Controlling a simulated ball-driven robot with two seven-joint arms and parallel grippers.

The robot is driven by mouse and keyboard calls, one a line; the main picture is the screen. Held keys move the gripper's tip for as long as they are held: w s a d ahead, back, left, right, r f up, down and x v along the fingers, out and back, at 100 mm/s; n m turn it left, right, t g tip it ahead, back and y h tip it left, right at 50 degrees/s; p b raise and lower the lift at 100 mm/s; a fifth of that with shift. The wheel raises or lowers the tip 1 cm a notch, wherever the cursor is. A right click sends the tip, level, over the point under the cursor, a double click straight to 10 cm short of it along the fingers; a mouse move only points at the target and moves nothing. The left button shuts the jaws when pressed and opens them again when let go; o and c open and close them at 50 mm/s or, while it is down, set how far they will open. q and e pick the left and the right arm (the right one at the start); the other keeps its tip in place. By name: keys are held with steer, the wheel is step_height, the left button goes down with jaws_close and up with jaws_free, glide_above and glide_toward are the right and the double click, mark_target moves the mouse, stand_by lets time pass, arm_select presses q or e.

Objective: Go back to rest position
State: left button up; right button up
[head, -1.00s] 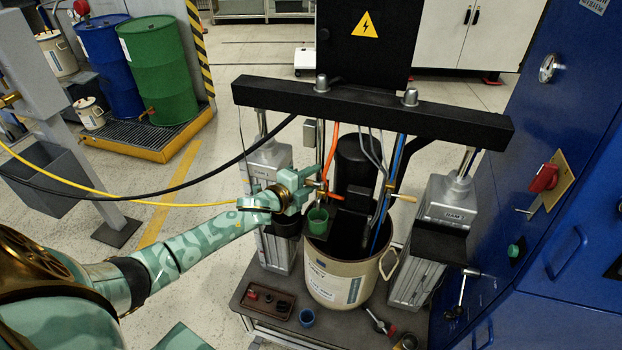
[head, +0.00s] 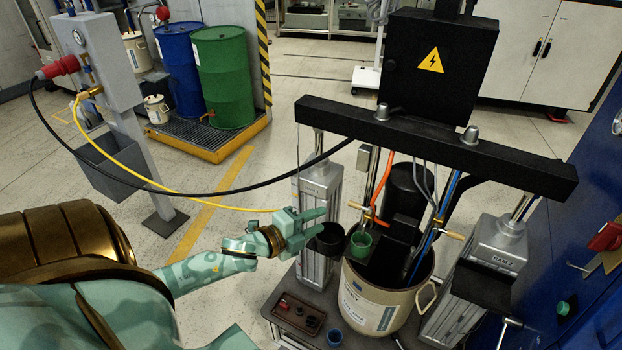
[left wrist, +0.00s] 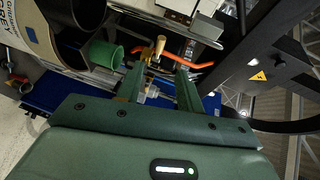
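My left gripper (head: 322,223) is at the left of the drum pump, beside a black cup-like part and left of the cream drum (head: 378,300). Its two fingers are apart in the left wrist view (left wrist: 160,82), with nothing clearly held between them. Beyond the fingertips are a wooden-handled valve (left wrist: 157,47) and an orange hose (left wrist: 208,66). A green cup (head: 361,243) sits at the drum's rim and also shows in the left wrist view (left wrist: 106,54). My right gripper is not in view.
The black crossbeam (head: 430,140) spans two grey columns above the drum. A yellow hose (head: 150,180) and a black cable (head: 215,190) hang from a grey post at the left towards the pump. Blue cabinets stand at the right. Open floor lies at the left.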

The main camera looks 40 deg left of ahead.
arm_select(q)
steer(key=shift+s+a+r, duration=0.1)
steer(key=shift+s, duration=0.4)
